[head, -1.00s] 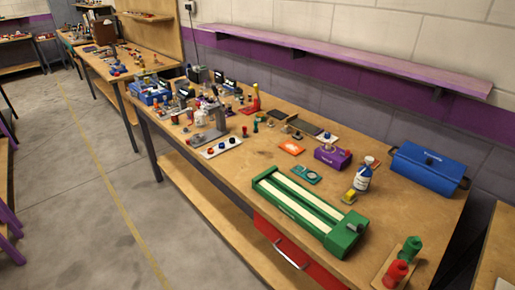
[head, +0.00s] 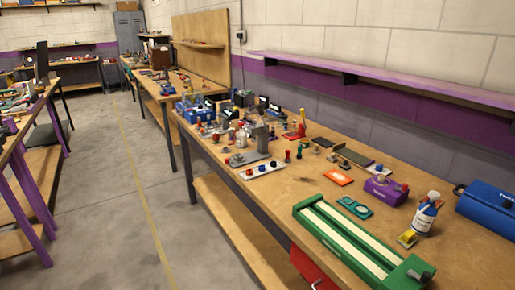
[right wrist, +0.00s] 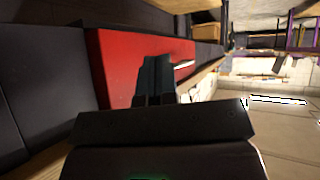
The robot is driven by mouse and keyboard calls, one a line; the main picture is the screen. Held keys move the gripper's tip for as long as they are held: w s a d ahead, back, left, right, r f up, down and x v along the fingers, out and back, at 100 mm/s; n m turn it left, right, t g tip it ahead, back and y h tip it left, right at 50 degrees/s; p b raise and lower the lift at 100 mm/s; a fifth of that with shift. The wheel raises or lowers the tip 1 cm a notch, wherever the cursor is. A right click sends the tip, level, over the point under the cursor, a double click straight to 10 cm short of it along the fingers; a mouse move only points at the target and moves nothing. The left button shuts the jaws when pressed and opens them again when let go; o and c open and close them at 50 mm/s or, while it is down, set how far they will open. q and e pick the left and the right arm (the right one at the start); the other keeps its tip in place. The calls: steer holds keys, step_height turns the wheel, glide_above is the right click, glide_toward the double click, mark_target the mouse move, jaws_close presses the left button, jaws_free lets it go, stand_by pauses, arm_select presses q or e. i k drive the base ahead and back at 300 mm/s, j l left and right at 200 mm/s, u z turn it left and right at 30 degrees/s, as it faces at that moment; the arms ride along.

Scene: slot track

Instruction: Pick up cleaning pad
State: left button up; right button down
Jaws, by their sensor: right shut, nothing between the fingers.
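I cannot tell for sure which item is the cleaning pad. A small yellow block (head: 407,239) lies beside a white and blue bottle (head: 427,213) on the workbench in the head view. A flat orange piece (head: 338,177) and a flat teal piece (head: 354,207) lie farther left. My right gripper (right wrist: 154,80) is shut and empty in the right wrist view, in front of a red drawer front (right wrist: 125,62). Neither gripper shows in the head view.
A long green track-like tool (head: 342,244) lies along the bench front. A purple box (head: 385,190) and a blue toolbox (head: 487,207) stand behind. Crowded small parts fill the far end. A purple shelf (head: 400,76) runs along the wall. The floor at left is open.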

mark_target(408, 239)
steer(key=z, duration=1.25)
